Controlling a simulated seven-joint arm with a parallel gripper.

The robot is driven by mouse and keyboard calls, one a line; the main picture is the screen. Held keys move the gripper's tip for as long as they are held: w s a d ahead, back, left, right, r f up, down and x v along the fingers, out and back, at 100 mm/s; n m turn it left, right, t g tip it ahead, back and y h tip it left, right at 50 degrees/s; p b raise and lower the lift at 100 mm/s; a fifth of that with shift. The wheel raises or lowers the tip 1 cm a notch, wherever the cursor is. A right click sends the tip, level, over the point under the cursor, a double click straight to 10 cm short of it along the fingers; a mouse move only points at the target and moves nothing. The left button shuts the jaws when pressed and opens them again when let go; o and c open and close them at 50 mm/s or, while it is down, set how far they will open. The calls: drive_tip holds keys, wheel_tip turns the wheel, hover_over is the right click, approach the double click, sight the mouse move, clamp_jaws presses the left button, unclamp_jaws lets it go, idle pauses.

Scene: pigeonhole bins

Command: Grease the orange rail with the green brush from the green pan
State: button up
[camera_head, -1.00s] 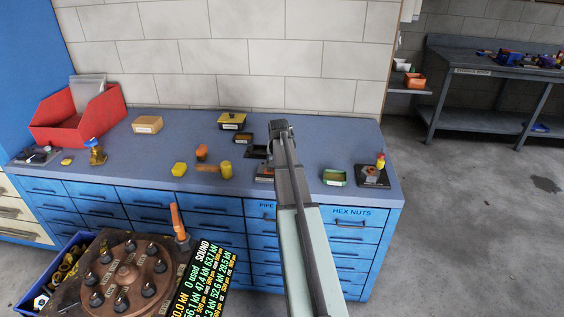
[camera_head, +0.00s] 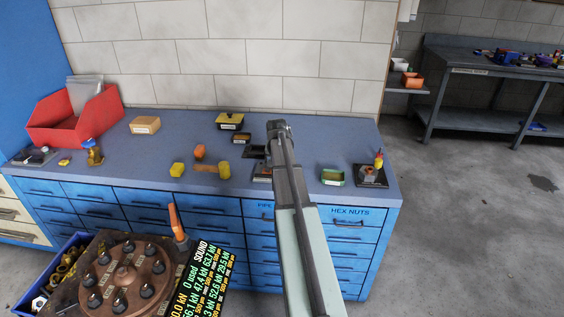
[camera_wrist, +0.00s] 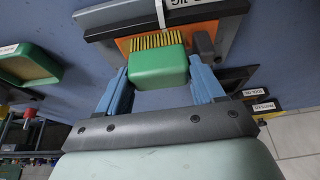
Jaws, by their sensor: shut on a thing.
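In the wrist view my gripper (camera_wrist: 159,76) is shut on the green brush (camera_wrist: 158,66), with one blue finger on each side of its block. Its yellow bristles (camera_wrist: 157,42) point away from me and overlap the orange rail (camera_wrist: 196,34), which lies on a dark grey fixture. I cannot tell whether the bristles touch the rail. The green pan (camera_wrist: 28,64) is at the left of the wrist view. In the head view the green pan (camera_head: 332,177) sits right of my arm, which hides the brush and most of the rail fixture.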

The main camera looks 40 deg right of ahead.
drive_tip(key=shift+w+a, duration=0.2)
drive_tip(key=shift+r, duration=0.1)
wheel_tip(320, 180, up, 2)
drive_tip(key=shift+w+r, duration=0.1)
drive_tip(key=shift+d+r, duration=0.1)
drive_tip(key=shift+r, duration=2.65)
